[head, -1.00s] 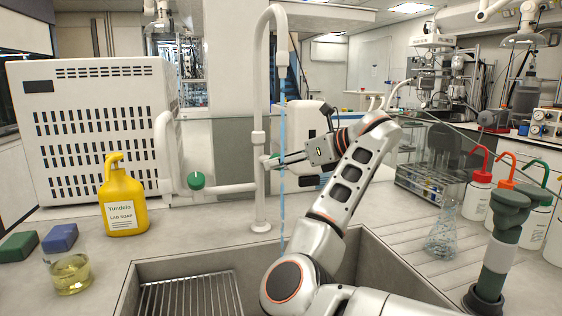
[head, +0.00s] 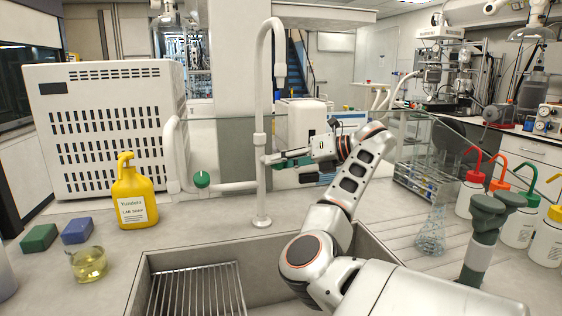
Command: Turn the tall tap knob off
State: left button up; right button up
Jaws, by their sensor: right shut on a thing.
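The tall white tap (head: 262,180) stands at the back of the sink, with its curved spout hanging down on the right. No water stream shows below the spout. My right gripper (head: 277,160) reaches in from the right to the side of the tap's upright. It is shut on the green tall tap knob (head: 293,158), which its fingers partly hide. My left gripper is not in view.
A second green knob (head: 202,179) sits on the lower pipe at the left. A yellow soap bottle (head: 133,195), a beaker (head: 88,264) and two sponges stand left of the sink (head: 150,263). A flask (head: 431,232), wash bottles and a grey-green fixture (head: 485,240) stand right.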

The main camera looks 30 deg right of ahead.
jog(key=shift+f, duration=0.2)
jog(key=o, duration=1.1)
jog(key=shift+r, duration=0.1)
jog(key=shift+v, duration=6)
